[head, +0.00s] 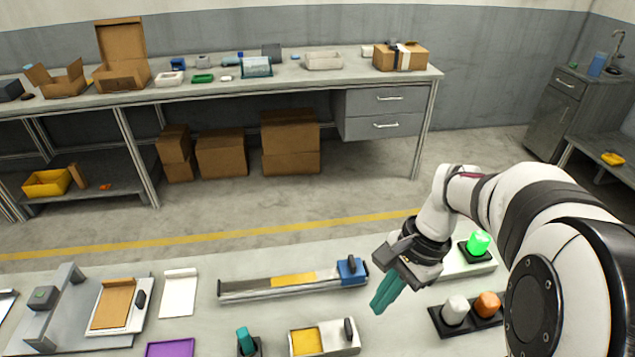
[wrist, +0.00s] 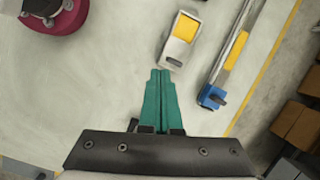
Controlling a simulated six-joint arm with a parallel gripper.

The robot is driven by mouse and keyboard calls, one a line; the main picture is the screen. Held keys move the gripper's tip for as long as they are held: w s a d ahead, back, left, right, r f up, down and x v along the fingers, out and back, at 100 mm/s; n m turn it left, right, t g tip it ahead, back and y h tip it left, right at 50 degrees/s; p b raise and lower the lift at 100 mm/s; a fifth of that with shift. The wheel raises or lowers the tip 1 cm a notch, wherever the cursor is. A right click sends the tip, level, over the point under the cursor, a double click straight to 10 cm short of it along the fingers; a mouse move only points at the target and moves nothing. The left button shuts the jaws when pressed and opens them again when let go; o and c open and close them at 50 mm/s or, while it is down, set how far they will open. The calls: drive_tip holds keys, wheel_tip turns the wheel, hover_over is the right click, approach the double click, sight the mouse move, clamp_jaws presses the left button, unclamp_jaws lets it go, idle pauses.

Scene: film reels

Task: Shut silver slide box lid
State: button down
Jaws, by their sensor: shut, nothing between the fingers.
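The silver slide box (head: 310,349) is at the bottom centre of the head view. Its yellow inside shows through an open top at its left part. A pale lid with an upright dark handle (head: 348,330) is at its right end. In the wrist view the box (wrist: 178,52) is just beyond my fingertips, with yellow showing. My gripper (head: 379,306) has teal fingers pressed together with nothing between them. It is above the bench, right of the box and apart from it. The fingers (wrist: 161,73) also show in the wrist view.
A long rail tray (head: 240,289) with a blue block (head: 352,269) lies behind the box. A teal knob (head: 245,340) is left of it. White and orange knobs (head: 487,304) and a green button (head: 479,242) are right. A brown-filled tray (head: 135,327) is far left.

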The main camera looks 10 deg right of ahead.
sight(326, 336)
drive_tip(key=w+d+f+m, duration=0.4)
drive_tip(key=d+f, duration=0.2)
drive_tip(key=d, duration=0.1)
drive_tip(key=shift+y, duration=0.4)
drive_tip(key=x, duration=0.9)
drive_tip(key=shift+w+f, duration=0.1)
drive_tip(key=shift+w, duration=0.1)
drive_tip(key=a, duration=0.3)
drive_tip(key=shift+a, duration=0.5)
drive_tip(key=a, duration=0.7)
drive_tip(key=shift+a, duration=0.25)
